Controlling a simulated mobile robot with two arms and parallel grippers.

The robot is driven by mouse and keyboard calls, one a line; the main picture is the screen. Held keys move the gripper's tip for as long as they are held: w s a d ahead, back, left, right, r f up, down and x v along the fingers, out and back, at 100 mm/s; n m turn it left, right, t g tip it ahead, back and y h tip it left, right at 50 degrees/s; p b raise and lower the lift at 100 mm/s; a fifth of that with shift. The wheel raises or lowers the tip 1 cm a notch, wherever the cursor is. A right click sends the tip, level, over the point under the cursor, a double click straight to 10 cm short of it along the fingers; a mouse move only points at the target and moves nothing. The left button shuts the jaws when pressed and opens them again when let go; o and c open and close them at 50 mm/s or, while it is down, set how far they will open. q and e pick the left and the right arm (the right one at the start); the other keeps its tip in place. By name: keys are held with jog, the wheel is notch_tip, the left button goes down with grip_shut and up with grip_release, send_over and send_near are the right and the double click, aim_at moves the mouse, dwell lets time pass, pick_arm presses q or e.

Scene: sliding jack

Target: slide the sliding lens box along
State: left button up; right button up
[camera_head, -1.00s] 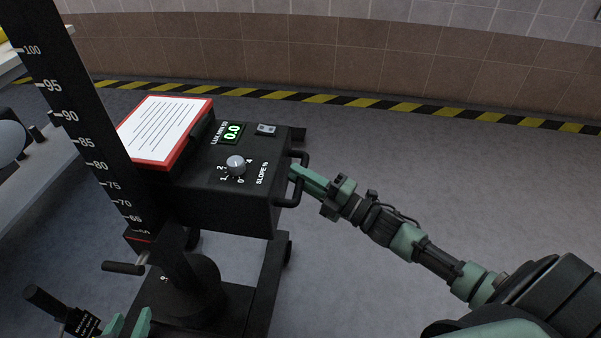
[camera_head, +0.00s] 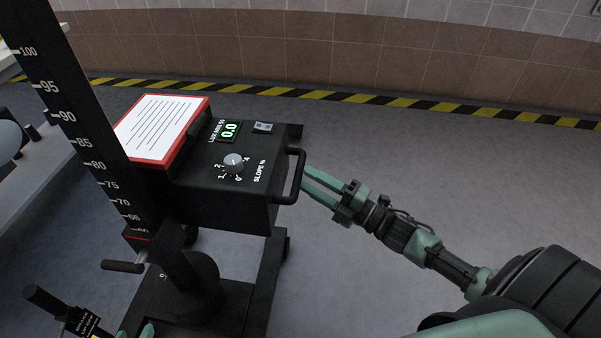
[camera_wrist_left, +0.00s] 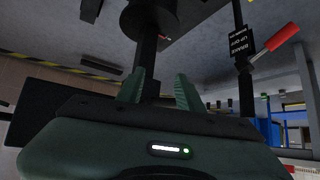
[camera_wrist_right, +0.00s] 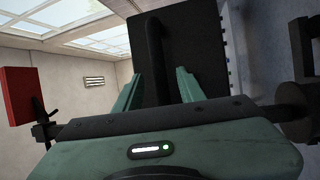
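The black lens box (camera_head: 225,205) is on the black column with the white scale (camera_head: 82,130), left of centre in the head view. Its top carries a dial, a green 0.0 display and a slope scale. A black bar handle (camera_head: 292,176) is on its right side. My right gripper (camera_head: 308,184) is just right of the handle, apart from it, with open, empty fingers. The right wrist view shows the handle (camera_wrist_right: 154,52) ahead, between the spread fingers. My left gripper (camera_wrist_left: 160,88) is open and empty below the column; only its fingertips show in the head view.
A red-framed white card (camera_head: 162,128) lies on the box. A crank (camera_head: 122,267) and a brake lever (camera_head: 45,300) are low on the left. Floor on the right is clear.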

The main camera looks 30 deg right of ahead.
pick_arm(q)
jog(key=shift+s+a+f+g, duration=0.2)
jog(key=shift+s+f+g, duration=0.2)
jog(key=shift+s, duration=0.2)
jog(key=shift+s+a+f+g, duration=0.2)
jog(key=shift+s+f+g, duration=0.15)
jog(key=shift+s, duration=0.2)
pick_arm(e)
jog(key=shift+v, duration=1.75)
